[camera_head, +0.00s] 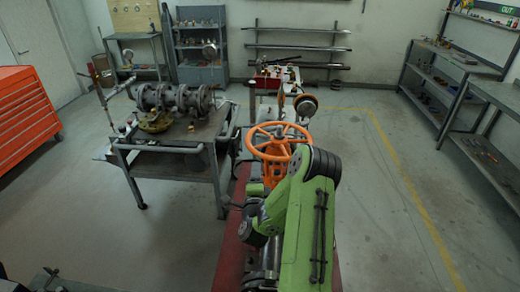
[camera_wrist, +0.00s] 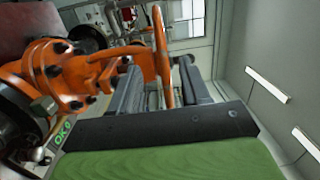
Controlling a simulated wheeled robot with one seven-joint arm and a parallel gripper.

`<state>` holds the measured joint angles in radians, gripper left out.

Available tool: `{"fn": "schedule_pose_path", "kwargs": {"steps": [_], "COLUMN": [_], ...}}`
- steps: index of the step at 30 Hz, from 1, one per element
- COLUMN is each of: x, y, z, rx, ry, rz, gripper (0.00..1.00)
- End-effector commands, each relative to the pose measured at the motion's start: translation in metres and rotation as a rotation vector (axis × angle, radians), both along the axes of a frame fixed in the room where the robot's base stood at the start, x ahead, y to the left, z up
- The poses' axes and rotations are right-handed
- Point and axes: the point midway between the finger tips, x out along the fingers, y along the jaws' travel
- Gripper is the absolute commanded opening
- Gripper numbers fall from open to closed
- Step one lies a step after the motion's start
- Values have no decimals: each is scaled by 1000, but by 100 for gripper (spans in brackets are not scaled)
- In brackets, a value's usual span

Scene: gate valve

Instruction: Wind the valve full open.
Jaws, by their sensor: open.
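The orange handwheel (camera_head: 278,138) sits on top of the orange valve body (camera_head: 274,174), ahead of my green arm in the head view. In the wrist view the wheel's rim (camera_wrist: 161,50) runs up and down the picture, and the orange flanged valve body (camera_wrist: 75,72) is at the left. My gripper (camera_wrist: 158,85) is open, with a dark finger on either side of the rim. Whether either finger touches the rim I cannot tell. In the head view my arm hides the gripper.
A grey workbench (camera_head: 175,165) with a flanged pipe assembly (camera_head: 172,98) stands left of the valve. An orange tool cabinet (camera_head: 25,110) is at the far left. Grey shelving (camera_head: 440,90) lines the right wall. The floor (camera_head: 385,220) right of the valve is clear.

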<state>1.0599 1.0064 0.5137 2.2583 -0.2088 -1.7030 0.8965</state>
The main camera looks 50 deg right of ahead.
Motion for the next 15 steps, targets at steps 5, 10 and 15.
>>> {"fn": "schedule_pose_path", "kwargs": {"steps": [5,10,15], "x": [31,58,73], "y": [-35,-63,-78], "z": [8,9,8], "rx": [-2,-1,-2], "ry": [-2,0,2], "rz": [-3,-1,1], "gripper": [46,46,46]}}
